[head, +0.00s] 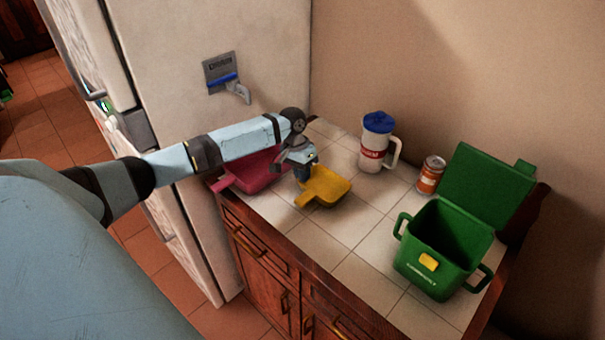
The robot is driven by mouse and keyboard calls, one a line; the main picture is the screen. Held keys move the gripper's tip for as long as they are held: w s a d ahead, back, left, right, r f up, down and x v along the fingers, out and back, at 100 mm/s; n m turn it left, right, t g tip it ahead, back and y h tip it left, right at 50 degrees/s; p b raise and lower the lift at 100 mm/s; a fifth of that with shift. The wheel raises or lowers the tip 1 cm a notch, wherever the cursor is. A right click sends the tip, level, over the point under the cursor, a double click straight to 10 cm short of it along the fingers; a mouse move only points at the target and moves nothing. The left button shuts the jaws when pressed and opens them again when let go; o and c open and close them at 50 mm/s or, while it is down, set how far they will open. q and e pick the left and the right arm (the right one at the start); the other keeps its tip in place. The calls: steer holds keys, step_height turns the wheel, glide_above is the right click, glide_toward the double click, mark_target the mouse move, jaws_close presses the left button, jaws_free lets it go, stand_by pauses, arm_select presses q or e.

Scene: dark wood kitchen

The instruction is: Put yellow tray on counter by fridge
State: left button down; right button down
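The yellow tray (330,187) is on or just above the tiled counter beside the fridge, with its short handle toward the front edge. My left gripper (302,176) is at the tray's left side, pointing down. Its fingertips are small and partly hidden, so I cannot tell whether they are closed on the tray. A red-pink tray (262,169) lies just left of it, partly behind my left arm. My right gripper is out of view.
The white fridge (170,60) stands at the left of the counter (345,225). A white jug with blue lid (376,145), an orange can (430,176) and an open green bin (440,250) stand on the counter's right part. Bare tiles lie in front of the jug.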

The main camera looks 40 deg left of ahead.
arm_select(q)
steer(key=shift+f, duration=0.1)
steer(key=c, duration=1.7)
jaws_free()
steer(key=shift+f, duration=0.1)
steer(key=o, duration=0.3)
steer(key=shift+o, duration=0.2)
steer(key=v, duration=1.2)
